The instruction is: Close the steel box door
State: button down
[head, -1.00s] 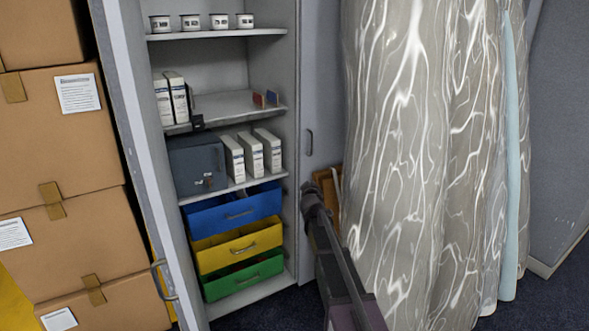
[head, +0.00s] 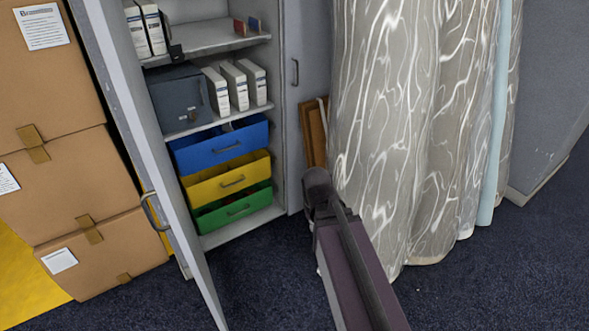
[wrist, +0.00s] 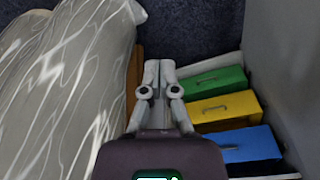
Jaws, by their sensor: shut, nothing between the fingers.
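A dark grey metal box (head: 182,97) stands on a middle shelf of the open grey steel cabinet (head: 285,120) in the head view. Its front carries a small latch or label, and I cannot tell whether it has a separate door standing open. The cabinet's left door (head: 150,170) stands open toward me, with a handle (head: 152,211). Its right door (head: 305,85) is also open. In the wrist view my gripper (wrist: 158,65) is shut and empty, apart from the drawers and the curtain. In the head view my arm hides the gripper.
Blue (head: 222,146), yellow (head: 228,180) and green (head: 235,208) drawers sit below the box. White binders (head: 232,85) stand beside it. Stacked cartons (head: 70,190) are at left, a patterned curtain (head: 420,130) at right. Bare dark carpet (head: 470,280) lies in front.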

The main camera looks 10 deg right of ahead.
aim_at(174, 102)
jog(key=k, duration=1.35)
jog(key=z, duration=0.3)
jog(key=i, duration=2)
jog(key=u, duration=0.5)
